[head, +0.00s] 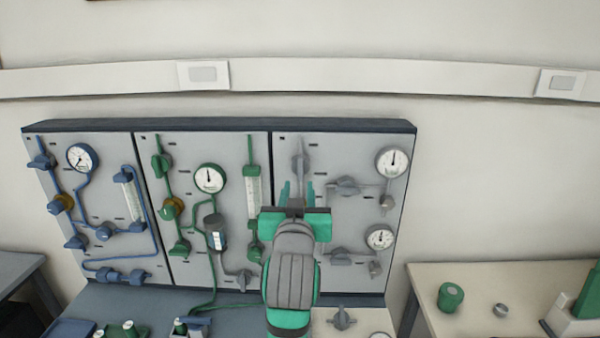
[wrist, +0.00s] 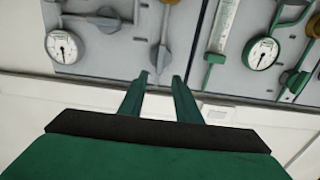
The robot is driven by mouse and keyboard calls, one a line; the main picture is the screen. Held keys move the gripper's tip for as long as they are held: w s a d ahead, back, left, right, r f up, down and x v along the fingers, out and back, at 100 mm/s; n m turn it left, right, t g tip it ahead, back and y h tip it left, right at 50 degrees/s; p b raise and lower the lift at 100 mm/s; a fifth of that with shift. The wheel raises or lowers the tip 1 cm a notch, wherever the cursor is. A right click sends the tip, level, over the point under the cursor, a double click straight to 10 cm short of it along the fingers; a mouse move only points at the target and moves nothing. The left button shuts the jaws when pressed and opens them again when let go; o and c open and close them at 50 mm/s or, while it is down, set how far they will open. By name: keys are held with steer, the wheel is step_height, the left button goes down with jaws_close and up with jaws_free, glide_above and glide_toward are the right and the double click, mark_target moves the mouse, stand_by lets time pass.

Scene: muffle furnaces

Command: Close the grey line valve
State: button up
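The grey line panel (head: 330,220) is the right section of the wall board, with grey pipes and several grey valves. At its top left, a grey valve (head: 300,163) sits on a vertical pipe, its handle looking roughly in line with the pipe. This valve also shows in the wrist view (wrist: 160,58), where the board appears upside down. My gripper (head: 297,190) is in front of this panel, just below that valve in the head view. In the wrist view its two fingers (wrist: 161,78) are apart with nothing between them, pointing toward the valve. My arm hides the panel's lower left.
More grey valves (head: 347,186) (head: 340,257) and grey gauges (head: 392,162) (head: 380,237) lie to the right. The green section (head: 190,215) with its flow tube (head: 253,190) is close on the left. The blue section (head: 90,200) is farther left. A bench (head: 430,285) stands right.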

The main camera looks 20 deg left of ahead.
mark_target(300, 168)
steer(key=x, duration=1)
steer(key=shift+w+f, duration=0.1)
jaws_close()
